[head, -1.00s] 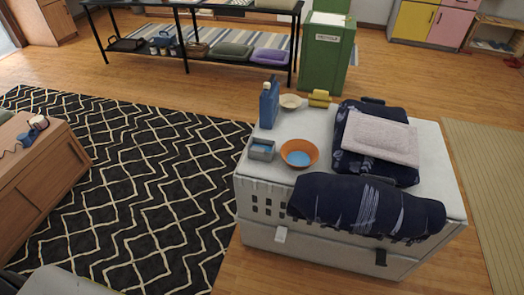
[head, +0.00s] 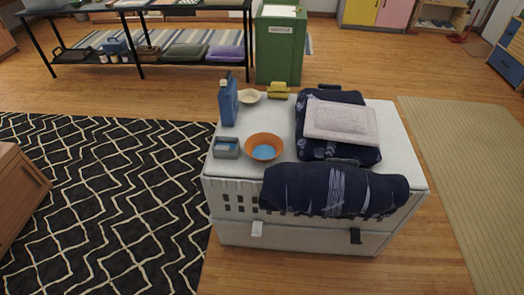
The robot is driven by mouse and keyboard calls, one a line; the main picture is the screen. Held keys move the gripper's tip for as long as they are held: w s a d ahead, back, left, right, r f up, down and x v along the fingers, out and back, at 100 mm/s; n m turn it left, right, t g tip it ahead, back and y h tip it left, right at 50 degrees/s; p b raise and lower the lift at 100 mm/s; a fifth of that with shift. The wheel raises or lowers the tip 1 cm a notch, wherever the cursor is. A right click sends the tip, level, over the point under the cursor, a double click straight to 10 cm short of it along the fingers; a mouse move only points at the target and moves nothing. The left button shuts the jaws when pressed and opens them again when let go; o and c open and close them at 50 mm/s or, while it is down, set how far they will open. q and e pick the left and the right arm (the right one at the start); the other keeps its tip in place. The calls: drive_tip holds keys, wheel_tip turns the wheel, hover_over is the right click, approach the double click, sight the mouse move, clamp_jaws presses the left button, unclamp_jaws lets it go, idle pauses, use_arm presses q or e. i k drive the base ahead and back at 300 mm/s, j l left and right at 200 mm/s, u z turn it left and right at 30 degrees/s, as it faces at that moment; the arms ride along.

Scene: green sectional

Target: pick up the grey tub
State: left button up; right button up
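The grey tub (head: 226,153) is a small square open container with blue inside. It sits near the left edge of the top of a white crate (head: 222,188). An orange bowl (head: 264,140) with blue inside stands close to its right. A blue bottle (head: 228,103) stands upright behind it. Neither of my grippers shows in the head view.
The crate top also holds a cream bowl (head: 249,97), a yellow object (head: 278,90), folded dark cloth with a pale towel (head: 340,122), and a rolled dark cloth (head: 333,190). A green bin (head: 280,50) stands behind. Floor is clear right of the crate.

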sight(222, 146)
drive_tip(key=i+j, duration=0.2)
drive_tip(key=j, duration=0.2)
drive_tip(key=i+j, duration=0.2)
drive_tip(key=j, duration=0.15)
drive_tip(key=i+j, duration=0.2)
drive_tip(key=j, duration=0.2)
drive_tip(key=i+j, duration=0.2)
drive_tip(key=j, duration=0.2)
drive_tip(key=i+j, duration=0.2)
drive_tip(key=j, duration=0.15)
drive_tip(key=i+z, duration=0.05)
